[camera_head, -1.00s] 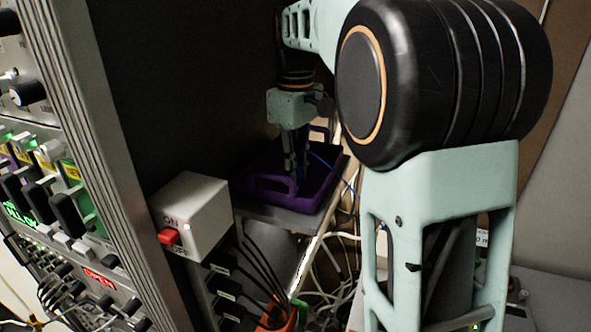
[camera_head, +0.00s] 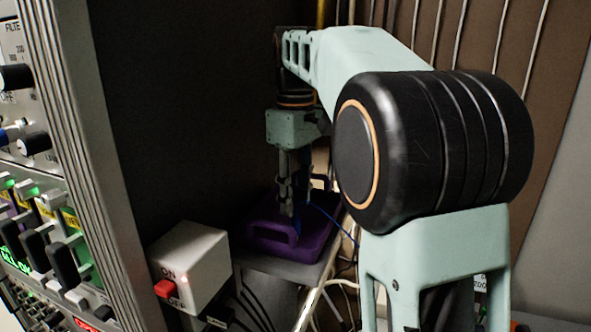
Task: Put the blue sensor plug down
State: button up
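My gripper (camera_head: 287,205) points down over a purple tray (camera_head: 262,236) with raised handles, in the middle of the head view. Its fingertips are at the tray, small and dark. The blue sensor plug is not clearly visible; a strip of blue (camera_head: 304,185) shows beside the fingers. A blue cable (camera_head: 325,215) runs from there to the right over the tray's edge. I cannot tell whether the fingers are shut on the plug or apart from it. My own arm hides the area to the right.
The tray rests on a grey shelf (camera_head: 283,268). A white box with a red ON/OFF switch (camera_head: 190,266) stands in front and to the left. An equipment rack (camera_head: 95,200) fills the left side. Black cables hang below the shelf, and pale cables run to its right.

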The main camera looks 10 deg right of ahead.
aim_at(295, 217)
notch_tip(295, 217, up, 7)
dwell(0.3)
jog(key=shift+f, duration=0.1)
jog(key=shift+f, duration=0.1)
